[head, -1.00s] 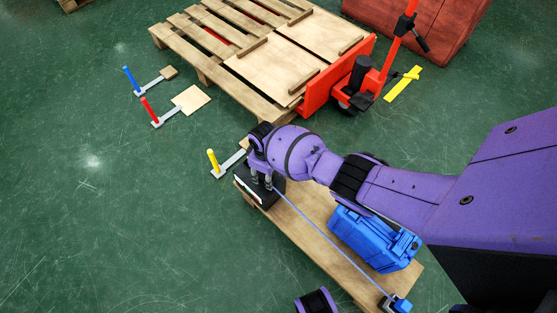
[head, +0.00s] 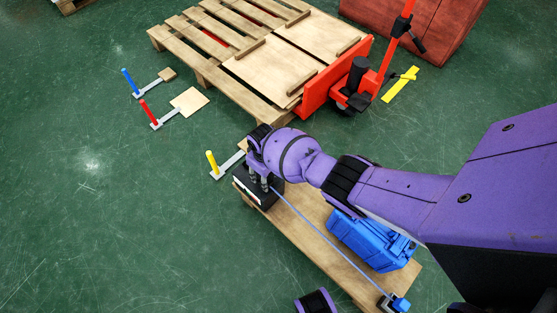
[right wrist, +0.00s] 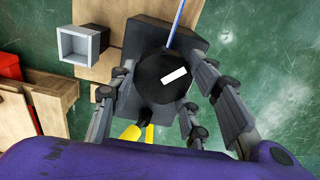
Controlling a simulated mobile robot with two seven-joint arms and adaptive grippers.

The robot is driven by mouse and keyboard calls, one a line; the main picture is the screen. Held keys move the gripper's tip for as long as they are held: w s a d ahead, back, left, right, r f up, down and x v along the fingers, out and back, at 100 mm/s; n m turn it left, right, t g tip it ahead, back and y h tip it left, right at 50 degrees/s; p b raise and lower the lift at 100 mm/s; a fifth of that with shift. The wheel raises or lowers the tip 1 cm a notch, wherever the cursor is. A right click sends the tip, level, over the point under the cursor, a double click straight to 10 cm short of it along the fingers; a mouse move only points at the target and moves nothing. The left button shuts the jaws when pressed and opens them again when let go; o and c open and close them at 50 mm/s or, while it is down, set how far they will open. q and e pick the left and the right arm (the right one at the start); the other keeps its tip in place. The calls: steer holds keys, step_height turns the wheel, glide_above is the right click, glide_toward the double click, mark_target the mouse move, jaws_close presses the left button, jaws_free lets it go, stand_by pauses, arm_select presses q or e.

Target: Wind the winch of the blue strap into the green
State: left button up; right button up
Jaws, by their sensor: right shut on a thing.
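The black winch (head: 268,198) sits at the far left end of a wooden board. My right gripper (head: 261,183) reaches down onto it from above. In the right wrist view, its fingers (right wrist: 166,84) stand either side of a round black knob (right wrist: 158,88) with a white mark, on the dark winch body (right wrist: 195,45), and are shut on it. The blue strap (head: 325,236) runs straight from the winch across the board to a small blue block (head: 401,305) at the near right end. A pale strip shows on the winch's side; its reading is too small to tell. My left gripper is out of view.
A blue case (head: 368,240) stands on the board (head: 313,207) beside the strap. Yellow (head: 212,163), red (head: 149,112) and blue (head: 129,81) upright handles stand on the floor to the left. A pallet (head: 215,75) and red pallet jack (head: 335,82) are behind.

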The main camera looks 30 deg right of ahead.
steer(key=o, duration=1.1)
steer(key=shift+w+d, duration=0.15)
steer(key=shift+d, duration=0.1)
steer(key=shift+a+r, duration=0.1)
steer(key=shift+a, duration=0.05)
steer(key=r, duration=1.1)
steer(key=shift+s+r, duration=0.2)
steer(key=shift+r, duration=0.2)
